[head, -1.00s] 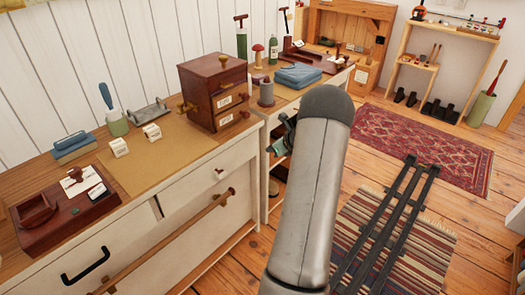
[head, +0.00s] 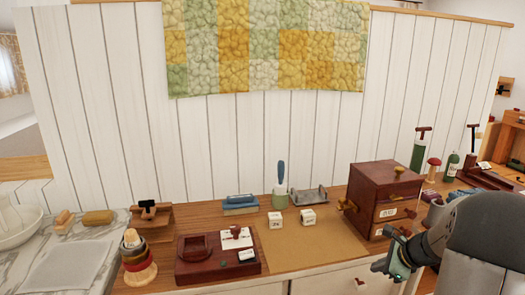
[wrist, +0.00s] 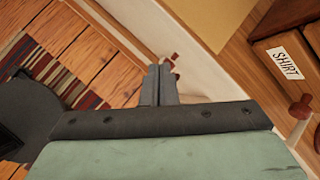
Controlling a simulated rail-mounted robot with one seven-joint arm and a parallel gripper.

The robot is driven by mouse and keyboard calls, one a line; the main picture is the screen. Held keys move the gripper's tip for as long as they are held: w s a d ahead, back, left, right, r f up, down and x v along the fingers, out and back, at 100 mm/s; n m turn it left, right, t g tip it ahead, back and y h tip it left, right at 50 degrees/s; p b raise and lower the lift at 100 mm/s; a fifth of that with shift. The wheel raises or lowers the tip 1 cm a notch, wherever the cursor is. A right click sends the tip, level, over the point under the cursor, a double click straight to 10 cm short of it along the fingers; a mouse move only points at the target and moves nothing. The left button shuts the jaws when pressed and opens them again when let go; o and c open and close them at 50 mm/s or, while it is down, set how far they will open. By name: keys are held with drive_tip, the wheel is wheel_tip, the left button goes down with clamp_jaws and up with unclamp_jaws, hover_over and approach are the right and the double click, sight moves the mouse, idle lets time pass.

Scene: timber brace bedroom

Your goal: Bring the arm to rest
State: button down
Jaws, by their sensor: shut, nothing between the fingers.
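My gripper (head: 398,275) is at the lower right in the head view, in front of the dresser's front edge and below the small brown drawer chest (head: 385,195). My grey arm link covers the right corner of that view. In the wrist view, my gripper's fingers (wrist: 158,72) are together, with nothing between them. They point along the white dresser front (wrist: 205,60), near a small red-brown knob (wrist: 174,58). I cannot tell whether they touch it.
A chest drawer labelled SHIRT (wrist: 284,62) is close at the right in the wrist view. A striped rug (wrist: 30,60) lies on the floor.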

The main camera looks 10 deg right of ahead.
drive_tip(key=s+a+r+n+g+p, duration=0.1)
drive_tip(key=s+a+r+n, duration=0.2)
drive_tip(key=a, duration=0.4)
drive_tip(key=a+r+n+g+p, duration=0.1)
drive_tip(key=a+r+n, duration=0.1)
drive_tip(key=a+n, duration=0.3)
drive_tip(key=s+a+r+n+g+h+p, duration=0.1)
drive_tip(key=s+a+r+n+g+p, duration=0.1)
drive_tip(key=s+a+n, duration=0.6)
drive_tip(key=s+a+r+n+g+h+p, duration=0.1)
drive_tip(key=s+a+r+n+g+h, duration=0.1)
drive_tip(key=s+a+n, duration=0.6)
drive_tip(key=s+r+n, duration=0.1)
drive_tip(key=s, duration=0.4)
drive_tip(key=shift+a+r+n+p, duration=0.3)
drive_tip(key=shift+a+p, duration=0.05)
drive_tip(key=shift+s, duration=0.1)
